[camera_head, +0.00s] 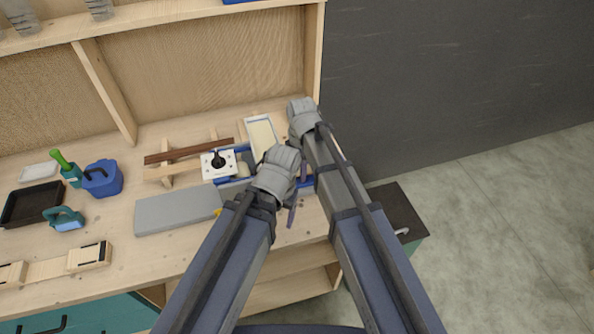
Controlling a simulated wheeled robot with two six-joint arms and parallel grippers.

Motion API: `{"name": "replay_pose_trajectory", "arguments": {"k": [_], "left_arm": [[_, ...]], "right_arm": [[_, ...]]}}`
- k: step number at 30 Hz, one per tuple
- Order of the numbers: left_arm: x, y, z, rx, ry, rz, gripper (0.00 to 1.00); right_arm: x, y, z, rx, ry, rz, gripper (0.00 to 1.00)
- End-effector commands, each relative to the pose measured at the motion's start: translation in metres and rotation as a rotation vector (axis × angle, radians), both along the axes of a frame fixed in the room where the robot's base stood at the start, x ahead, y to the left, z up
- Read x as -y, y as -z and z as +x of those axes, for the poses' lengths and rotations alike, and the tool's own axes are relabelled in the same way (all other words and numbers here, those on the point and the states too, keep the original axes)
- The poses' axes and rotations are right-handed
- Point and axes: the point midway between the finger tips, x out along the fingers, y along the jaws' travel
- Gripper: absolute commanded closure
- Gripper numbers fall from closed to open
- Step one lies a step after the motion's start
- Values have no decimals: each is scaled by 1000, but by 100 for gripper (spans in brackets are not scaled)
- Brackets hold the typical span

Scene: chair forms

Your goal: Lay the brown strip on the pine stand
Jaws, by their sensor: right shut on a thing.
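The brown strip (189,151) is long and thin and lies slantwise across the pine stand (160,173) at the back of the bench. Both ends of the strip show, and I see no fingers on it. My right gripper (303,172) hangs to the right of the stand, partly behind my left wrist. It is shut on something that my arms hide. My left gripper (292,214) is mostly covered by its own wrist; only a purplish finger shows, so its opening cannot be told.
A white plate with a black knob (218,163) stands close right of the strip. A white tray (262,138), a grey block (177,212), a blue container (103,178) and a black tray (32,204) are on the bench. A notched wooden piece (55,267) lies front left.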

Motion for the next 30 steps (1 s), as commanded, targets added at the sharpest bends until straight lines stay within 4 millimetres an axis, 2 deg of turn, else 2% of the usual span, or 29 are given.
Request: {"name": "replay_pose_trajectory", "arguments": {"k": [1,3,11,30], "left_arm": [[0,2,0,0,0,0,25],[0,2,0,0,0,0,25],[0,2,0,0,0,0,25],[0,0,0,0,0,0,25]], "right_arm": [[0,2,1,2,0,1,84],[0,2,1,3,0,1,91],[3,2,2,3,0,0,91],[29,0,11,5,3,-6,91]]}}
